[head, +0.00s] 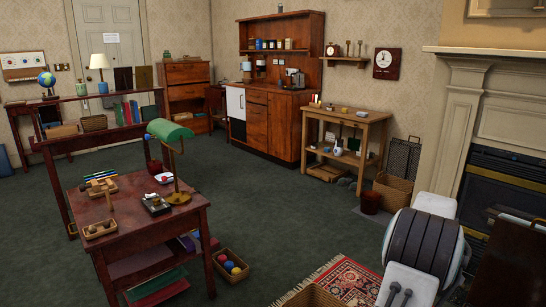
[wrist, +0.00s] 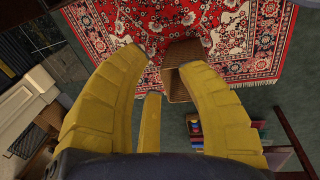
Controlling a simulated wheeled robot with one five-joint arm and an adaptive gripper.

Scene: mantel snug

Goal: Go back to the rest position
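My gripper (wrist: 162,60) shows in the wrist view with its yellow fingers spread apart and nothing between them. It points down over the floor. Below its fingertips are a red patterned rug (wrist: 245,35) and a wicker basket (wrist: 180,52), both apart from the fingers. In the head view my arm is folded at the lower right, and the gripper's fingers cannot be made out there.
A wooden table (head: 140,225) with a green lamp (head: 170,131) stands at the left. A basket of balls (head: 231,265) sits beside it. A workbench (head: 345,114) and the fireplace (head: 490,130) are at the right. The carpet (head: 300,215) in the middle is clear.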

